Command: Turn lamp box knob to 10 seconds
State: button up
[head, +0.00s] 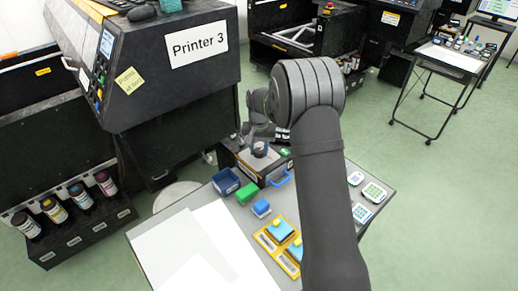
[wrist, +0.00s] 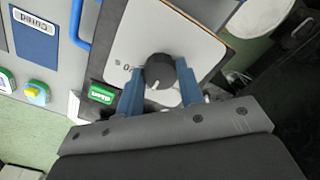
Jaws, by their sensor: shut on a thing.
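The lamp box (wrist: 120,38) shows in the wrist view with a pale top plate and a round black knob (wrist: 159,72). The knob has a white pointer mark near its lower edge. My gripper (wrist: 160,68) has its two blue fingers on either side of the knob and is shut on it. Some printed scale characters show left of the knob; the rest of the scale is hidden by the fingers, and the setting cannot be read. In the head view the lamp box (head: 245,166) stands at the table's back edge, partly behind my arm.
A yellow tray (head: 264,241) holds blue pieces nearby. A white sheet (head: 200,250) covers the table's left front. Printer 3 (head: 160,65) stands behind.

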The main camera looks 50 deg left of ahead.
aim_at(259, 151)
jog(key=shift+m, duration=0.3)
jog(key=o, duration=1)
jog(key=shift+r, duration=0.1)
notch_tip(259, 151, up, 17)
jog(key=shift+r, duration=0.15)
notch_tip(259, 151, down, 18)
jog(key=shift+r, duration=0.25)
dwell(0.5)
